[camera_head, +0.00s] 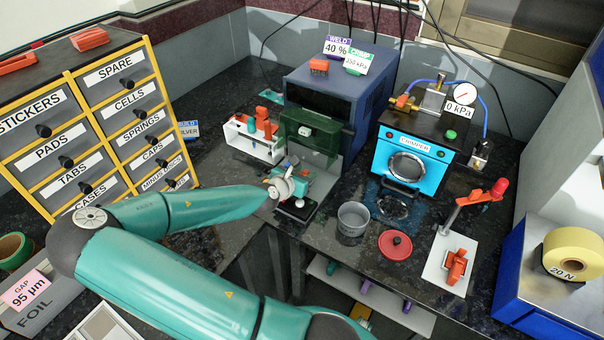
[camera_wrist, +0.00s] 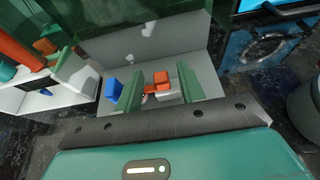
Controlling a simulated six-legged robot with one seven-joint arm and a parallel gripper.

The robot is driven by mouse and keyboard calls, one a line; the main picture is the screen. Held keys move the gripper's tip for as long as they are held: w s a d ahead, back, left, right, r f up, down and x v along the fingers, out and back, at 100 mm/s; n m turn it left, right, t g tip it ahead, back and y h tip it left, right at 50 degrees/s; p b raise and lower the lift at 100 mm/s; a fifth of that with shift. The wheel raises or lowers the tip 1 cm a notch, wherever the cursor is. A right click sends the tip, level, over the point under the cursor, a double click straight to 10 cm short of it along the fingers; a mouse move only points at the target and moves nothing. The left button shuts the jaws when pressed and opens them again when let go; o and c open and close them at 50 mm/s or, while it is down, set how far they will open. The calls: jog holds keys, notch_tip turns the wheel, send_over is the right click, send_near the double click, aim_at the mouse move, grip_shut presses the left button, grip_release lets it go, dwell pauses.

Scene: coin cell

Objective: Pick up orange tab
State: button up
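The orange tab (camera_wrist: 161,77) shows in the wrist view as a small orange piece above a pale grey block (camera_wrist: 168,97), on the grey floor of the welder bay. A smaller red-orange piece (camera_wrist: 150,89) is at its left. My gripper (camera_wrist: 160,86) is open, with one green finger at each side of the orange tab. I cannot tell whether the fingers touch it. In the head view my gripper (camera_head: 294,190) is in front of the blue welder (camera_head: 338,92), below its green shield (camera_head: 311,135). The wrist hides most of the bay there.
A blue block (camera_wrist: 113,90) lies just left of the left finger. A white rack (camera_head: 252,142) with orange and teal parts stands left of the bay. The crimper (camera_head: 411,150), a metal cup (camera_head: 352,220) and a red lid (camera_head: 395,246) are to the right.

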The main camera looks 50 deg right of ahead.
jog(key=c, duration=0.7)
jog(key=shift+r, duration=0.1)
